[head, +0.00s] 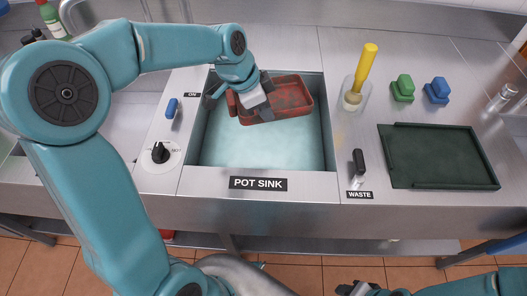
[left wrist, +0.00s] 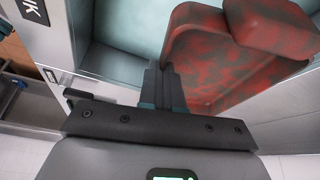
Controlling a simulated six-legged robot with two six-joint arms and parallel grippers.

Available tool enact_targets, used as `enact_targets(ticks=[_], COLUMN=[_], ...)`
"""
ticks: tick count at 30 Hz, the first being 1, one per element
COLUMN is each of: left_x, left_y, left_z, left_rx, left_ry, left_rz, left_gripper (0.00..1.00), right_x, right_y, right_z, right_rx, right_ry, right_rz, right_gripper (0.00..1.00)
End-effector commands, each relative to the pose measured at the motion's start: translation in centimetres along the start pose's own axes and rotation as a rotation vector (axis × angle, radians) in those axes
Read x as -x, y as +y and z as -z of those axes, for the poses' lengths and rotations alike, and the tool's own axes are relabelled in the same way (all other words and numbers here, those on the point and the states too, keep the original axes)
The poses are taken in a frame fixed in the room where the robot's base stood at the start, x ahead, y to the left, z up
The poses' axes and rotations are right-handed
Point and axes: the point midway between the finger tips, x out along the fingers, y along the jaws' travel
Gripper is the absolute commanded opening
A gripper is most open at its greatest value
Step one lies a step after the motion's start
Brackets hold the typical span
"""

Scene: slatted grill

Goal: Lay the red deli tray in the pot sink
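The red deli tray (head: 290,96) is a shallow, mottled red tray at the back right of the pot sink's opening. The pot sink (head: 260,150) is a steel basin with a pale blue-green bottom. My left gripper (head: 256,108) reaches over the sink at the tray's left part. In the left wrist view its fingers (left wrist: 163,88) are close together at the edge of the tray (left wrist: 215,65), and they look shut on it. I cannot tell whether the tray touches the basin. My right gripper (head: 358,288) only partly shows at the bottom edge, away from the sink.
Right of the sink are a yellow-handled brush (head: 365,68) in a clear holder, green (head: 403,88) and blue (head: 437,91) blocks, a waste lever (head: 358,168) and a dark green tray (head: 440,156). A black knob (head: 159,153) is on the left. The sink's front half is clear.

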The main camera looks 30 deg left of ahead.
Motion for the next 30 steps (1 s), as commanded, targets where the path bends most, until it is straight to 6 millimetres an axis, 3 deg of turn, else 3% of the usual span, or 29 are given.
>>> enact_targets(ticks=[1, 7, 12, 17, 20, 30], left_x=[-0.4, 0.4, 1.3, 1.2, -0.7, -9.8], left_y=[-0.2, 0.0, 0.3, 0.5, 0.6, 0.6], left_z=[-0.7, -2.3, -2.9, -3.3, -4.2, -8.0], left_rx=[-0.057, -0.357, -0.552, -0.625, -0.631, -0.629], left_ry=[0.002, 0.002, 0.002, 0.000, -0.002, -0.002], left_rz=[-0.022, -0.143, -0.221, -0.255, -0.262, -0.262], left_gripper=[0.00, 0.00, 0.00, 0.00, 0.00, 0.00], right_x=[-1.2, -3.5, -4.6, -5.0, -5.4, -6.5], right_y=[0.4, 1.3, 1.7, 1.8, 1.9, 2.3], right_z=[0.0, 0.1, 0.1, 0.1, 0.1, 0.1], right_rx=[0.000, 0.000, 0.000, 0.000, 0.000, 0.000], right_ry=[0.000, 0.000, 0.000, 0.000, 0.000, 0.000], right_rz=[0.000, 0.000, 0.000, 0.000, 0.000, 0.000], right_gripper=[0.43, 0.43, 0.43, 0.43, 0.43, 0.43])
